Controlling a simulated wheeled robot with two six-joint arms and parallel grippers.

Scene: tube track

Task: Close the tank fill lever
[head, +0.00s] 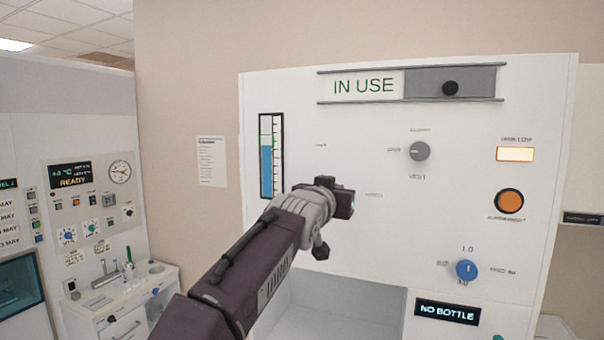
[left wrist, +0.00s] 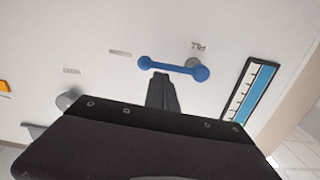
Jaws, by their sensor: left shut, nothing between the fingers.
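The tank fill lever (left wrist: 172,66) is a blue bar with rounded ends, on the white panel in the left wrist view. Its right end in that view sits by a grey round mount. In the head view my left arm hides the lever. My left gripper (left wrist: 161,80) is shut and empty. Its dark fingertips are close to the lever's bar, just below it in the wrist view; I cannot tell if they touch. The tank level gauge (head: 271,155) is about two-thirds blue, and also shows in the wrist view (left wrist: 249,92). My right gripper is in no view.
The panel carries a grey knob (head: 420,151), an orange button (head: 509,201), a blue dial (head: 466,270) and an "IN USE" slider sign (head: 408,85). Below is a "NO BOTTLE" display (head: 447,312) beside an open recess (head: 335,312). Another machine stands at left.

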